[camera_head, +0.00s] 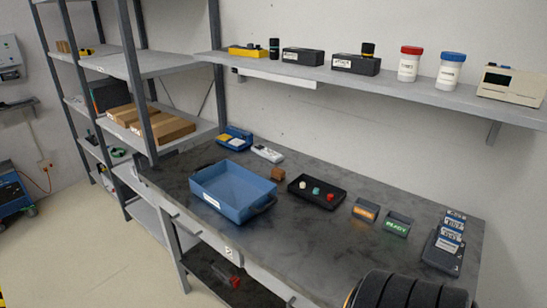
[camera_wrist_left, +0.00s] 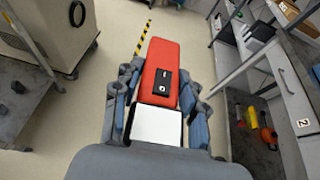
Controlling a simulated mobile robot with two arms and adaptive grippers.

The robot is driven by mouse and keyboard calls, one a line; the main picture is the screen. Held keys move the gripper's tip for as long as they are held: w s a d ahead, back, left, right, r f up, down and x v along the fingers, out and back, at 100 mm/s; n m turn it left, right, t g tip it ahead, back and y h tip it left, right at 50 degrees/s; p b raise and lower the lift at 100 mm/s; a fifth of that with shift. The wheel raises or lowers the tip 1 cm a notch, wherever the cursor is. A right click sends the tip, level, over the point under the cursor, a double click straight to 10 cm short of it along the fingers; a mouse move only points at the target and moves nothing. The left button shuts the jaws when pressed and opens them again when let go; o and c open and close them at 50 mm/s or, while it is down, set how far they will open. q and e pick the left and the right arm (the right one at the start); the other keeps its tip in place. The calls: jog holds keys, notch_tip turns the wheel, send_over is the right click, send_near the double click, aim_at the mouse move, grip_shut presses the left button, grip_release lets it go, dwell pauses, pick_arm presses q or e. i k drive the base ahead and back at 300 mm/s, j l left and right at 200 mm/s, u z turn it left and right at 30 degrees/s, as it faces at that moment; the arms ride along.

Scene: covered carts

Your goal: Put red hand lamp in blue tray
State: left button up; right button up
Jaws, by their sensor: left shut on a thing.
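The red hand lamp (camera_wrist_left: 160,58) is in my left gripper (camera_wrist_left: 156,88) in the left wrist view. It is a long red body with a black patch and a white panel at the near end. The blue-grey fingers are shut on its two sides, and it is held above the floor. The blue tray (camera_head: 232,212) stands on the dark workbench in the head view, at the left part of the bench top, and looks empty. My left gripper does not show in the head view.
Grey shelving (camera_head: 150,65) stands left.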

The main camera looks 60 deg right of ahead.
aim_at(228, 183)
jog(key=i+z, duration=0.2)
jog(key=z, duration=0.3)
jog(key=i+z, duration=0.2)
jog(key=z, duration=0.25)
jog(key=i+j+z, duration=0.15)
jog(key=z, duration=0.35)
jog(key=i+j+z, duration=0.2)
jog(key=z, duration=0.25)
jog(key=i+j+z, duration=0.1)
jog(key=z, duration=0.25)
jog(key=i+j+z, duration=0.15)
jog(key=z, duration=0.2)
jog(key=i+j+z, duration=0.1)
jog(key=z, duration=0.25)
